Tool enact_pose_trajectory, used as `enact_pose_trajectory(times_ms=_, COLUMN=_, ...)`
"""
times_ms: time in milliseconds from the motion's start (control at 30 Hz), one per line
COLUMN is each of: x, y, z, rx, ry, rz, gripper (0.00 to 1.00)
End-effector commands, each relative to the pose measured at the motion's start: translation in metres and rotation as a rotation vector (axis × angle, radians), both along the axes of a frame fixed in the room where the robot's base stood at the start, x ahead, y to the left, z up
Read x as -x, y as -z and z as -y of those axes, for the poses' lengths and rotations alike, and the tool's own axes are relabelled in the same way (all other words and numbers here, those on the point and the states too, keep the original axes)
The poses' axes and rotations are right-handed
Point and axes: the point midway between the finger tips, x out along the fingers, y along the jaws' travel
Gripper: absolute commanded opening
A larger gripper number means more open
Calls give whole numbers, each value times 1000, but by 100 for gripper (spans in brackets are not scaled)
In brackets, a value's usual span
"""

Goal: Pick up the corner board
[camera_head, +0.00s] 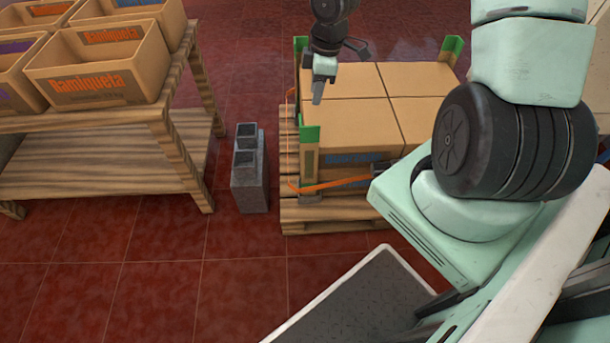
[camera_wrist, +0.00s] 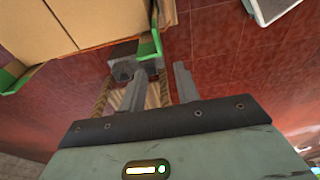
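Green corner boards stand at the corners of the stacked cartons. In the head view, one is at the front left (camera_head: 309,136), one at the back left (camera_head: 300,46) and one at the back right (camera_head: 452,46). My gripper (camera_head: 318,97) hangs over the left part of the cartons, above and behind the front left board. The fingers are apart, with nothing seen held. Another green board (camera_wrist: 15,76) is at the left. My arm may hide the front right corner.
The cartons (camera_head: 350,125) sit on a wooden pallet (camera_head: 330,220), with an orange strap (camera_head: 325,186) around them. A grey hollow block (camera_head: 248,178) stands left of the pallet. A wooden table (camera_head: 100,178) with open boxes is farther left.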

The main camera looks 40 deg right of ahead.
Motion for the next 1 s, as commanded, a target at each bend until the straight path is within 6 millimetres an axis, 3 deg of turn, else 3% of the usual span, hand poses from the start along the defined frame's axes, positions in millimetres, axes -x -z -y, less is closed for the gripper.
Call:
enact_pose_trajectory(times_ms=167, x=-3, y=26, z=7, rx=-7, ry=-7, rz=9, gripper=32)
enact_pose_trajectory(times_ms=600, x=-9, y=113, z=-4, rx=-6, ry=-7, rz=7, gripper=32)
enact_pose_trajectory(times_ms=1000, x=-11, y=142, z=-7, rx=-6, ry=-5, rz=7, gripper=32)
